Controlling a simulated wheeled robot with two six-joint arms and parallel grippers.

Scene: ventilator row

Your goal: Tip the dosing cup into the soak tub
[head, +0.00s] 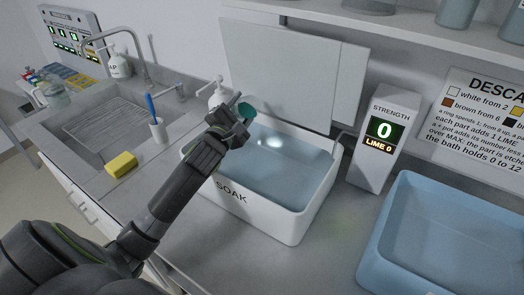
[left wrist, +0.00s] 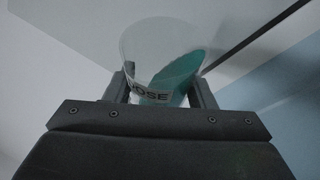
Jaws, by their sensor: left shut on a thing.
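My left gripper (head: 232,108) is over the left back part of the white soak tub (head: 228,194), which is marked SOAK and holds clear bluish liquid. It is shut on the dosing cup (head: 247,111), whose green content shows beyond the fingers. In the left wrist view the clear cup (left wrist: 160,50) sits between the two fingers (left wrist: 160,92), with a label ending in OSE. Its green liquid (left wrist: 172,80) lies slanted inside it, so the cup looks tilted relative to the wrist. I cannot see any liquid leaving the cup. My right gripper is not in view.
A strength display (head: 382,135) reading 0 and LIME 0 stands right of the tub. A blue tray (head: 455,240) is at the lower right. A white pump bottle (head: 217,96) stands behind the gripper. A yellow sponge (head: 121,164) and a brush cup (head: 158,130) lie left, by the sink.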

